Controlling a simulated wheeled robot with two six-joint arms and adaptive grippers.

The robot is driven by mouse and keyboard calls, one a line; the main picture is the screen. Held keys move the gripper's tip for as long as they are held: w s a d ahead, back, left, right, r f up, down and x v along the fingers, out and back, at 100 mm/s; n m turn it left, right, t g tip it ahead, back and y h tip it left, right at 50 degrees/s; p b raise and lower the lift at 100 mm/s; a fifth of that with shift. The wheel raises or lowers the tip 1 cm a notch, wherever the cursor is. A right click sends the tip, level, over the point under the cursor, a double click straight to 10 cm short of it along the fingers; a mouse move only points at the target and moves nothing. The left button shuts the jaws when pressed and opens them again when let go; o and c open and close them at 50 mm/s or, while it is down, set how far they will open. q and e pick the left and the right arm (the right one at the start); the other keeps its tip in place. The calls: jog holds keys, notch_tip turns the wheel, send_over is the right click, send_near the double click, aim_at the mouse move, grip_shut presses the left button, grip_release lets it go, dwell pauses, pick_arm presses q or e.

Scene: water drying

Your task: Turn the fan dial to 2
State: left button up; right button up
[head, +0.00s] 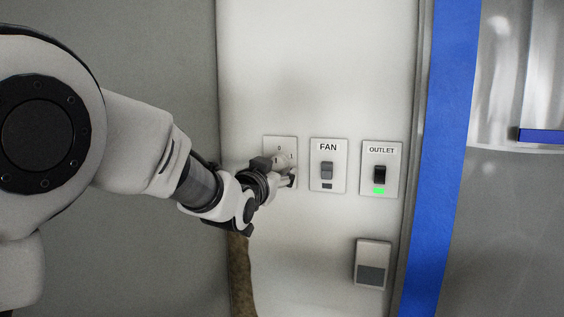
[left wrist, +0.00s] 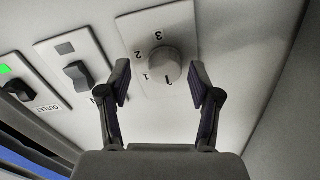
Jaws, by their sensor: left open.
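The fan dial is a round pale knob (left wrist: 164,66) on a white plate (left wrist: 185,30), turned upside down in the left wrist view. The numbers 1, 2 and 3 show around it; 0 is not seen there. A dark mark on the knob points to the picture's bottom, beside the 1. In the head view the plate (head: 279,140) shows 0 and 1, and my arm hides the knob. My left gripper (left wrist: 160,78) is open, with one finger on each side of the knob; contact cannot be told. It also shows in the head view (head: 289,178). My right gripper is not in view.
Right of the dial plate in the head view are a FAN switch (head: 327,170) and an OUTLET switch (head: 380,175) with a green light. A small grey box (head: 372,263) sits below. A blue strip (head: 447,150) runs down the panel's right side.

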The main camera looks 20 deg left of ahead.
pick_arm(q)
jog(key=shift+w+a+r, duration=0.2)
jog(key=shift+w, duration=0.55)
jog(key=shift+w+a+f+p, duration=0.1)
jog(key=shift+a+p, duration=0.15)
jog(key=shift+p, duration=0.05)
jog(key=shift+s, duration=0.25)
jog(key=shift+d, duration=0.1)
jog(key=shift+c, duration=0.9)
jog(key=shift+d, duration=0.2)
jog(key=c, duration=0.6)
jog(key=shift+a, duration=0.1)
jog(key=c, duration=0.4)
jog(key=shift+o, duration=0.2)
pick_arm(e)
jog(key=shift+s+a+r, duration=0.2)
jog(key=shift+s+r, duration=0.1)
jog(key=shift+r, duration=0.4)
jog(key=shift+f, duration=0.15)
